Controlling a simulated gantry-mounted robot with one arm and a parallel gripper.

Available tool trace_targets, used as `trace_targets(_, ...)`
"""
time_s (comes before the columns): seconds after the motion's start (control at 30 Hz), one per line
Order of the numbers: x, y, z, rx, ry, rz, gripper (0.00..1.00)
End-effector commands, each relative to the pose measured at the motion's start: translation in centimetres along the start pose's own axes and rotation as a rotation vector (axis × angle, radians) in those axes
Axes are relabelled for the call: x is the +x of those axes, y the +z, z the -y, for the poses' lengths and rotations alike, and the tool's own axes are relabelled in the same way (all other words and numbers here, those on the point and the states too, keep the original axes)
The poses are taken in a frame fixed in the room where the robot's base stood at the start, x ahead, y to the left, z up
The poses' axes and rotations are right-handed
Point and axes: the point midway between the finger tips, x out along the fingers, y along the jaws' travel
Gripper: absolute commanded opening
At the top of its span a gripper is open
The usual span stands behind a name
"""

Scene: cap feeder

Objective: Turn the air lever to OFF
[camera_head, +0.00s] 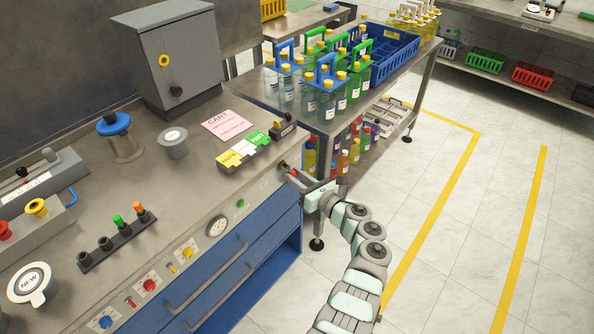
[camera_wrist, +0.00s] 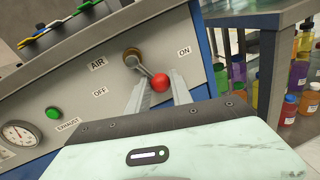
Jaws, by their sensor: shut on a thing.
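The air lever is a grey arm with a red ball knob (camera_wrist: 160,81), on a brass pivot (camera_wrist: 133,57) in the grey front panel. The panel carries an AIR label (camera_wrist: 97,64), an OFF label (camera_wrist: 100,91) and an ON label (camera_wrist: 184,51). In the wrist view the lever slants down and right from its pivot, between the OFF and ON labels. My gripper (camera_wrist: 161,93) has one finger on each side of the lever and is shut on it near the knob. In the head view my gripper (camera_head: 301,180) is at the bench's right front corner.
A green exhaust button (camera_wrist: 53,113) and a pressure gauge (camera_wrist: 18,133) lie left of the lever. Blue drawers with a handle (camera_head: 207,273) are below the panel. A side table (camera_head: 411,89) with bottle carriers stands behind. The floor to the right is clear.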

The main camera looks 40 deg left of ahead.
Motion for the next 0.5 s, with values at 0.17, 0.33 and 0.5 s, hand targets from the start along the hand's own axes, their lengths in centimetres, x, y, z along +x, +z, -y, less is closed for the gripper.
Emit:
trace_targets(0.17, 0.0, 0.0, -0.9, 0.166, 0.008, -0.030, 0.00)
trace_targets(0.33, -0.1, -0.2, -1.6, 0.329, 0.014, -0.056, 0.00)
trace_targets(0.5, -0.3, -0.4, -2.2, 0.488, 0.017, -0.082, 0.00)
